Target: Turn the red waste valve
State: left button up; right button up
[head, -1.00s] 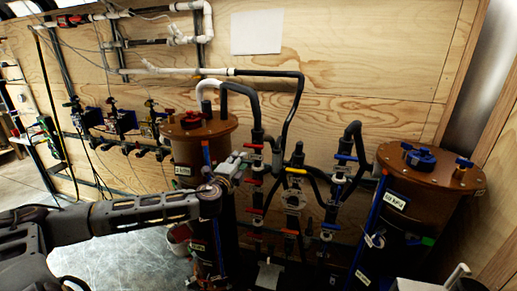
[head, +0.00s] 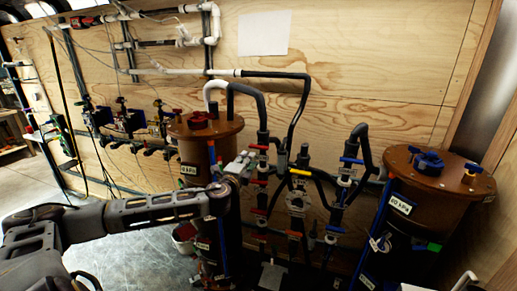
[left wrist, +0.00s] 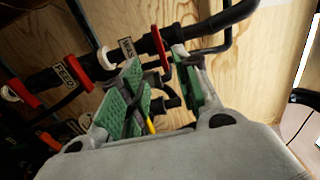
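The red waste valve handle (left wrist: 160,48) shows in the left wrist view as a thin red lever on a black pipe, next to a white label (left wrist: 128,48) whose text I read only in part. It stands between the green-padded fingertips of my left gripper (left wrist: 158,78), which is open, with a gap on both sides of the lever. In the head view my left gripper (head: 242,162) is at the pipes right of the left brown-topped tank, close to the upper red handle (head: 258,147). My right gripper is not in view.
A second red handle (left wrist: 65,77) with a "FEED" label sits left in the wrist view. A yellow handle (head: 299,172) and a blue handle (head: 350,160) are to the right. Brown-topped tanks (head: 205,126) (head: 437,168) flank the pipes. A plywood wall (head: 350,60) stands behind.

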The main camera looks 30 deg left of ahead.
aim_at(258, 148)
pick_arm(q)
jog(key=shift+p+x, duration=1.05)
jog(key=shift+x, duration=5.25)
jog(key=shift+w+d, duration=0.1)
jog(key=shift+w, duration=0.05)
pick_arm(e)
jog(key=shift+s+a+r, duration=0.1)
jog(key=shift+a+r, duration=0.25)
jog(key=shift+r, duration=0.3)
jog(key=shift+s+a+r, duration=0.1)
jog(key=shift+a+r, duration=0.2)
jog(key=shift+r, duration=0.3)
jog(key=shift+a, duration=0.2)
pick_arm(q)
jog(key=shift+c, duration=0.2)
grip_shut()
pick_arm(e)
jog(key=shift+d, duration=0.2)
